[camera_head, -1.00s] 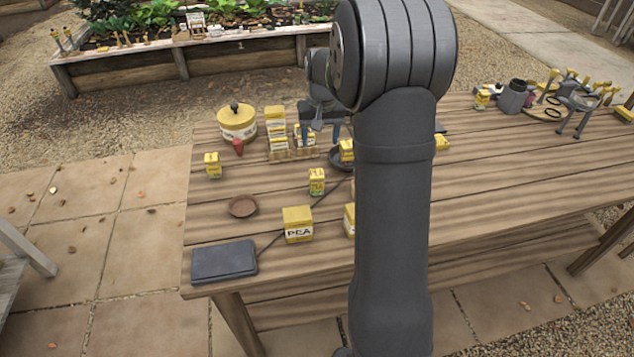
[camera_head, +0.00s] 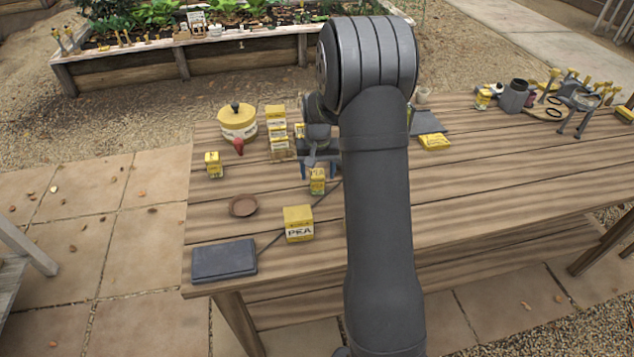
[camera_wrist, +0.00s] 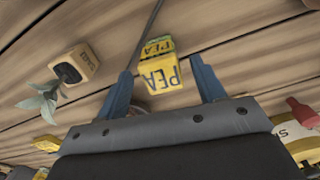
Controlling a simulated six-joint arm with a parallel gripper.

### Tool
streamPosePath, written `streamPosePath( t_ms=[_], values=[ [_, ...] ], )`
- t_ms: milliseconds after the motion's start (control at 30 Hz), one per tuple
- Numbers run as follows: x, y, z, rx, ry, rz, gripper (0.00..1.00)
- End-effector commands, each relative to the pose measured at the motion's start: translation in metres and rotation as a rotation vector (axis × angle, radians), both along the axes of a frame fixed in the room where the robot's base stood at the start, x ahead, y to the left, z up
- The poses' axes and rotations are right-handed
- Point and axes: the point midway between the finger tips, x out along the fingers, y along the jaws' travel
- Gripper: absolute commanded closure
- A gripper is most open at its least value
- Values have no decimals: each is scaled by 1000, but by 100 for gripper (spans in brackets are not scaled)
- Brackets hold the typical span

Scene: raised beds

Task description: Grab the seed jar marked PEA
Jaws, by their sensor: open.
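A small yellow jar marked PEA (camera_head: 317,182) stands on the wooden table. In the wrist view the PEA jar (camera_wrist: 160,75) appears between the two blue fingers, with a gap on both sides. A second PEA marking shows just above it there; I cannot tell whether it is on the same item. My gripper (camera_head: 319,168) is open and empty, low over the table at the jar's far side. It also shows in the wrist view (camera_wrist: 159,70). A larger yellow box marked PEA (camera_head: 298,223) stands nearer the front.
A brown saucer (camera_head: 243,206) and a dark flat case (camera_head: 224,261) lie at the left front. A yellow tin with a red spout (camera_head: 237,121) and stacked yellow packets (camera_head: 277,128) stand behind. A box with a dark opening (camera_wrist: 77,63) and a small plant (camera_wrist: 42,100) lie left in the wrist view.

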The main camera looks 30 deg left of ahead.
Motion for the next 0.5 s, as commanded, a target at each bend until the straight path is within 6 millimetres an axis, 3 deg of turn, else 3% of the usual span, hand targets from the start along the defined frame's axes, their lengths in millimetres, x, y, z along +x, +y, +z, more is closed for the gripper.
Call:
streamPosePath(
  t_ms=[333,500],
  values=[
    [-1,2,-44,-2,2,0,37],
    [0,3,-51,1,0,1,37]
  ],
)
